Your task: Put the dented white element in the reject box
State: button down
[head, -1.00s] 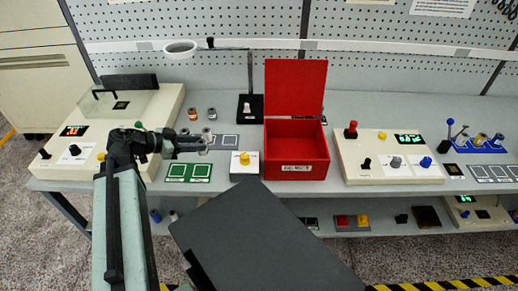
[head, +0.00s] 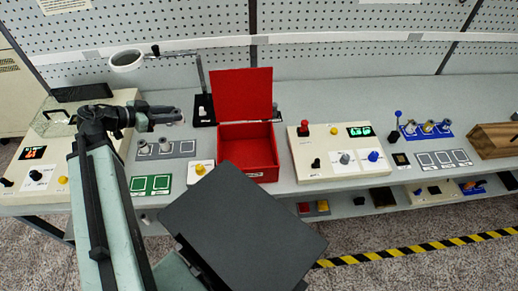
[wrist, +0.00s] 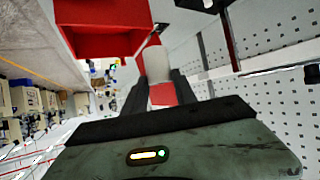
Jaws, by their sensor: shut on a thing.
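My gripper (head: 176,116) is up above the bench, behind and above the grey slotted tray. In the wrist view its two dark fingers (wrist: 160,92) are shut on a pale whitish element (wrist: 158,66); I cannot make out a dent. The red reject box (head: 245,162) stands on the bench to the right of my gripper. Its lid is raised at the back and its top is open. The box also shows at the upper left of the wrist view (wrist: 95,45). The held element is apart from the box.
The grey tray (head: 182,149) holds two upright elements. A green mat (head: 150,185) and a white block with a yellow knob (head: 200,171) lie in front. A black stand (head: 202,108) and a ring lamp (head: 127,61) are behind. A control panel (head: 340,152) stands right of the box.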

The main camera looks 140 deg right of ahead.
aim_at(261, 152)
jog(key=z, duration=4.95)
jog(key=i, duration=0.2)
jog(key=u, duration=2.55)
jog(key=k, duration=0.55)
jog(key=u, duration=0.3)
